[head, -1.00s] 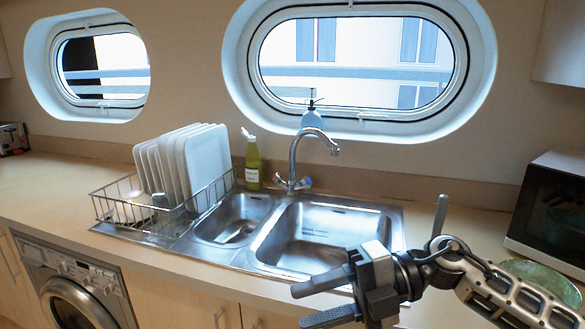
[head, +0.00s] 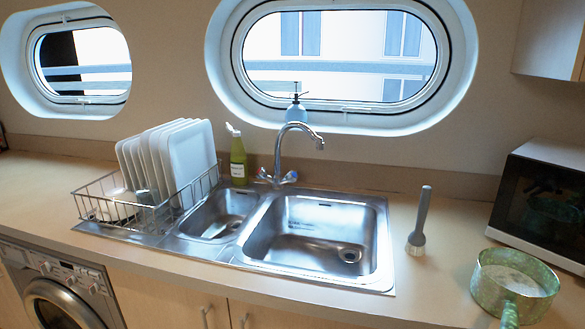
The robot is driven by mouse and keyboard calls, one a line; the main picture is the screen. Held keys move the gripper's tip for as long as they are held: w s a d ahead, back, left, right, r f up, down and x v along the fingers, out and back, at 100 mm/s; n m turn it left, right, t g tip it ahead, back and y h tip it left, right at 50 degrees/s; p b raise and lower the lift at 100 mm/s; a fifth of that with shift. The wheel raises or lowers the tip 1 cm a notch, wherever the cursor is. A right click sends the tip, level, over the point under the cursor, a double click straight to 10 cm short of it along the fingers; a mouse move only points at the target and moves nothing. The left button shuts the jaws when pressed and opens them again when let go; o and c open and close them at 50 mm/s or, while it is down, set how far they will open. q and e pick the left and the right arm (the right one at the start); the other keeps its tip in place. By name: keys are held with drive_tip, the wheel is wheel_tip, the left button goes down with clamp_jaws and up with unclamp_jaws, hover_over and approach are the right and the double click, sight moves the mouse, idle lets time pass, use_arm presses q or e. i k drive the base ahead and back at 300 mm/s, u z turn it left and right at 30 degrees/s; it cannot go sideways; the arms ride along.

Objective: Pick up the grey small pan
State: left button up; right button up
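A small pan (head: 483,288) stands on the counter at the lower right, in front of the microwave. It looks mottled green-grey on the outside, with a pale inside. Its green handle (head: 510,315) points toward me and runs to the bottom edge of the picture. No other pan is in view. Neither of my grippers shows in the head view.
A black-fronted microwave (head: 545,205) is behind the pan. A rack (head: 90,203) with white plates is left of the sink. Counter around the brush is clear.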

sight(514, 286)
drive_tip(key=z, duration=1.4)
